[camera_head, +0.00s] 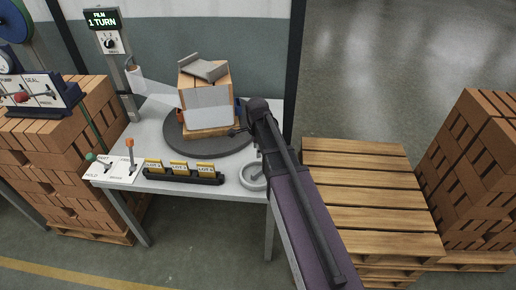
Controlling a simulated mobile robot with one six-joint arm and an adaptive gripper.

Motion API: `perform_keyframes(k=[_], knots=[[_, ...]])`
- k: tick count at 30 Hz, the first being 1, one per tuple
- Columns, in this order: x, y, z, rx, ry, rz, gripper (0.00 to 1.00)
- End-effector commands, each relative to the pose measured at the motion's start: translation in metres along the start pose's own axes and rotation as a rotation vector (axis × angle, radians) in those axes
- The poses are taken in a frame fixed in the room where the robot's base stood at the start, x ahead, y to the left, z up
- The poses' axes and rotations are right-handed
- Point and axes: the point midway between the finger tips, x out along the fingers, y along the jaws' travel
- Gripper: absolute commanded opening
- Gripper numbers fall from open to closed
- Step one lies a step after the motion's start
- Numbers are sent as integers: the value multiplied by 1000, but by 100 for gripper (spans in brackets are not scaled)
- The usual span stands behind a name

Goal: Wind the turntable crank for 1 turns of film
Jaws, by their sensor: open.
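The dark round turntable (174,138) sits on a light grey table. It carries a stack of bricks (222,76) with a pale film band (208,107) across its front and a grey bent piece (203,68) on top. The crank (253,176) is a light round wheel at the table's front right corner; its handle is hard to make out. My arm comes in from the lower right. My gripper (238,131) is small and dark, open, over the turntable's right edge, above and behind the crank and apart from it. The arm hides part of the turntable's right side.
A post holds a display (103,19) reading "FILM 1 TURN" above a dial (110,42). A black rack (183,174) with yellow-topped cards and a lever panel (115,169) line the table's front. Brick pallets stand left and right; an empty wooden pallet stack (362,190) is right of my arm.

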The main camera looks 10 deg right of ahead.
Motion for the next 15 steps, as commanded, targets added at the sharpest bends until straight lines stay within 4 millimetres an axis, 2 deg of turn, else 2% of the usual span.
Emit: perform_keyframes(k=[6,15], knots=[[-1,4,0,115,0,0,60],[-1,6,0,174,0,0,60]])
